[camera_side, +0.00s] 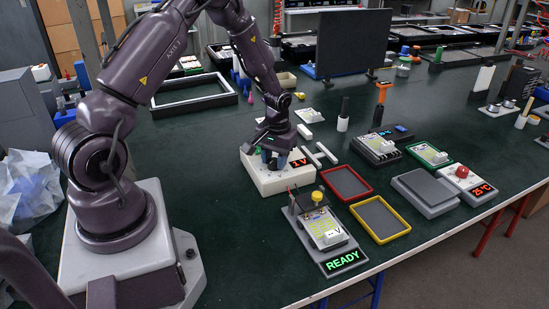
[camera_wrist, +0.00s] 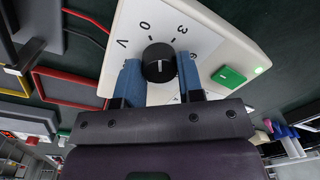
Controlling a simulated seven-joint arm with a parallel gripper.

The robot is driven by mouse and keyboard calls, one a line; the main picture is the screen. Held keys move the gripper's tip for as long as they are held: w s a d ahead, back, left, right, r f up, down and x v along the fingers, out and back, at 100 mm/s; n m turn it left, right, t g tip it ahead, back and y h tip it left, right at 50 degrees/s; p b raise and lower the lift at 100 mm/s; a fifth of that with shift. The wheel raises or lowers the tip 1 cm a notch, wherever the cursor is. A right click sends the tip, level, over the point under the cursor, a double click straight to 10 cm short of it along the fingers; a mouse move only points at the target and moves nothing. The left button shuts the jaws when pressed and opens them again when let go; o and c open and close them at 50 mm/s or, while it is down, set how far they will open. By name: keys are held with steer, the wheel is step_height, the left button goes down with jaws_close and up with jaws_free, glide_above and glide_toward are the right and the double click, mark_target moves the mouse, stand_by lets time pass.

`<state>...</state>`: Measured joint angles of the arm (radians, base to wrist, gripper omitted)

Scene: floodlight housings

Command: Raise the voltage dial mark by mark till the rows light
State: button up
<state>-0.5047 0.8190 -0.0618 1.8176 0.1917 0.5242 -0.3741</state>
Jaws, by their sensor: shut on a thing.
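The voltage dial is a black knob (camera_wrist: 159,62) on a white supply box (camera_wrist: 220,45), with 0, 3, 6 and V printed around it. A pale line shows on the knob; I cannot tell exactly which mark it meets. My gripper (camera_wrist: 160,78) has its blue fingers closed on either side of the knob. In the side view my gripper (camera_side: 272,160) reaches down onto the box (camera_side: 270,182), hiding the knob. The box's red display (camera_side: 298,162) appears to read 1 V. A board with yellowish rows (camera_side: 325,228) sits on a dark fixture; I cannot tell whether they are lit.
A green READY sign (camera_side: 342,261) fronts the fixture. Red-rimmed (camera_side: 346,182) and yellow-rimmed (camera_side: 380,220) trays lie to its right, beside a grey plate (camera_side: 425,188) and a 25 °C unit (camera_side: 470,182). The box has a green button (camera_wrist: 229,76). Bare table lies left of the fixture.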

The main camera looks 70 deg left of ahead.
steer(key=m, duration=0.3)
steer(key=shift+m, duration=0.3)
steer(key=shift+d+m, duration=0.1)
steer(key=shift+m, duration=1.7)
steer(key=o, duration=0.9)
steer(key=r, duration=1.3)
steer(key=shift+d, duration=0.35)
